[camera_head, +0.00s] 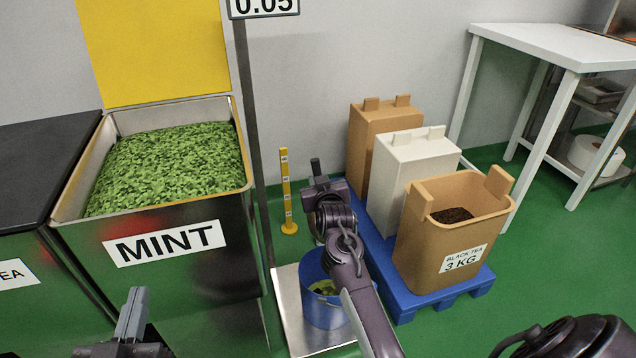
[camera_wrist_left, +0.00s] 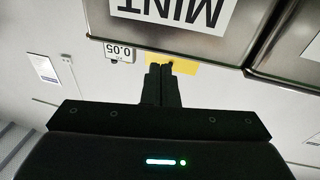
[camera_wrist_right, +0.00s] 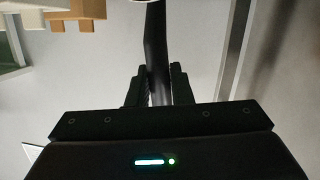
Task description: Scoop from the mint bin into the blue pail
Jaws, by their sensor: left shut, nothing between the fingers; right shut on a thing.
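The mint bin (camera_head: 85,190) is a metal bin at the left of the head view, labelled MINT and heaped with green leaves (camera_head: 165,165). The blue pail (camera_head: 318,312) stands on a metal scale plate (camera_head: 292,318), with some green leaves inside; my right arm partly covers it. My right gripper (camera_head: 322,190) is beyond the pail, shut on a dark handle (camera_wrist_right: 155,40). A pale edge shows at the handle's far end; most of the held tool is hidden. My left gripper (camera_head: 133,305) is shut and empty in front of the mint bin, low in the head view.
The scale display (camera_head: 264,5) reads 0.05 on a pole beside the bin. A yellow post (camera_head: 286,190) stands behind the scale. A blue pallet (camera_head: 408,305) holds several cartons, including a black tea one (camera_head: 445,250). A white table (camera_head: 550,45) stands at right.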

